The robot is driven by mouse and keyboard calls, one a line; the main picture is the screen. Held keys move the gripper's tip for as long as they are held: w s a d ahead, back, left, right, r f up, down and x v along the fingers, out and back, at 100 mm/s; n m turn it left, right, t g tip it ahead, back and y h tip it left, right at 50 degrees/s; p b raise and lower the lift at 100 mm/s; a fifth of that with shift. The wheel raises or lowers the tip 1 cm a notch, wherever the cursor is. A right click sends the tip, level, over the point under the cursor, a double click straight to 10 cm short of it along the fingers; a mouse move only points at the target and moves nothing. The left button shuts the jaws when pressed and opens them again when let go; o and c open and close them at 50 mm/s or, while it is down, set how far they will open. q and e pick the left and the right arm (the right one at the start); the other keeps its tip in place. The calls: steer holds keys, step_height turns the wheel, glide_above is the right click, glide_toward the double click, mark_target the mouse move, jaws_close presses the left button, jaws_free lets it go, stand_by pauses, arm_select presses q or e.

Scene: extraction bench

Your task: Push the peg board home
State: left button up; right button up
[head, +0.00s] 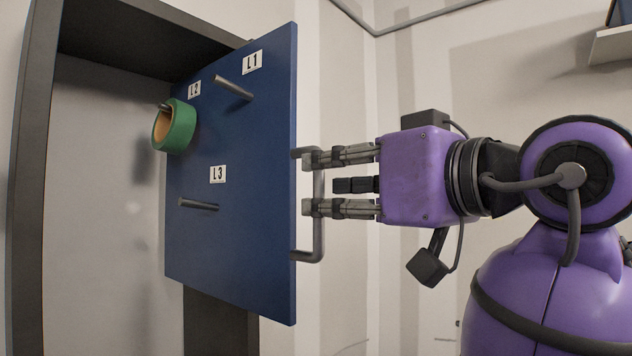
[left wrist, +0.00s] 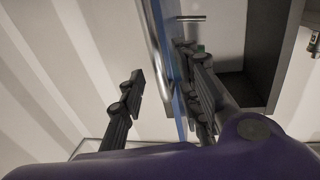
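The blue peg board (head: 245,190) stands upright, out at an angle from a dark cabinet frame. It bears pegs labelled L1, L2 and L3. A green tape roll (head: 180,127) hangs on the L2 peg; the L1 peg (head: 233,88) and L3 peg (head: 198,204) are bare. A grey metal handle (head: 319,235) is on the board's right edge. My left gripper (head: 312,184) is at the handle, its fingers apart. In the left wrist view the handle bar (left wrist: 157,50) lies between the fingers, with a gap to the left one. My right gripper is not in view.
The dark cabinet frame (head: 28,180) stands at the left, with a pale inside back wall. Pale walls are behind my arm. A shelf (head: 610,46) is at the upper right, clear of the arm.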

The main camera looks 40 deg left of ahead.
mark_target(322, 185)
arm_select(q)
steer(key=x, duration=0.3)
steer(key=shift+a, duration=0.1)
steer(key=shift+c, duration=0.5)
jaws_close()
